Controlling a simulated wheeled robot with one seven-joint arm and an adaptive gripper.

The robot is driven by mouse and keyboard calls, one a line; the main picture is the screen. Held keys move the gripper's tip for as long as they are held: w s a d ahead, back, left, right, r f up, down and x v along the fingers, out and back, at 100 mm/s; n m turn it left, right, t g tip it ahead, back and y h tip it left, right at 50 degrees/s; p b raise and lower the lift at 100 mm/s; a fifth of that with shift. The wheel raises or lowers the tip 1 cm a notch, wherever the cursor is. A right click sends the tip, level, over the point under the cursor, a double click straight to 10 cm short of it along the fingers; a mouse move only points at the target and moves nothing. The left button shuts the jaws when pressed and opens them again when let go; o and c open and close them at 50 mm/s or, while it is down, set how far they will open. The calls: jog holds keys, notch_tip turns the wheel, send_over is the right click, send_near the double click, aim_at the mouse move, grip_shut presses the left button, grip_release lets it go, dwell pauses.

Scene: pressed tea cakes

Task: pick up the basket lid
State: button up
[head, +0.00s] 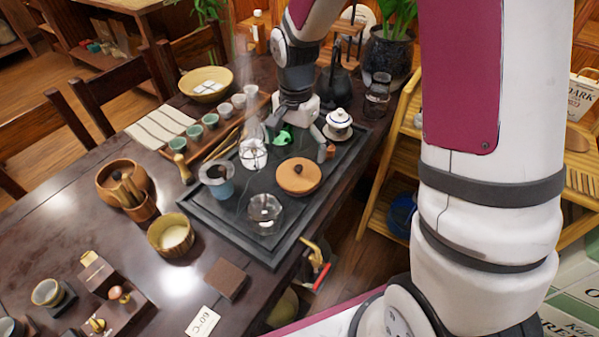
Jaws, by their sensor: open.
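A round tan-brown lid with a small dark knob (298,177), which looks like the basket lid, lies on the dark tea tray (222,224) in the head view. My gripper (300,141) hangs from above over the tray, just behind the lid in the picture. Its jaws are open, with one finger showing close to the lid's upper right edge; the other is hard to make out. The gripper appears apart from the lid and holds nothing that I can see. I cannot tell its exact height above the tray.
Around the lid stand a glass vessel (264,212), a blue cup (216,180), a glass pitcher (253,153), a green figure (284,137) and a white lidded bowl (338,123). A wooden bowl (126,177) and yellow bowl (171,236) stand left.

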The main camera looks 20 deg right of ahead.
aim_at(299, 167)
jog(key=f, duration=0.7)
jog(key=shift+d+f, duration=0.1)
jog(key=shift+d, duration=0.15)
jog(key=shift+s, duration=0.1)
jog(key=c, duration=1.6)
jog(key=shift+c, duration=1.2)
jog(key=shift+c, duration=0.2)
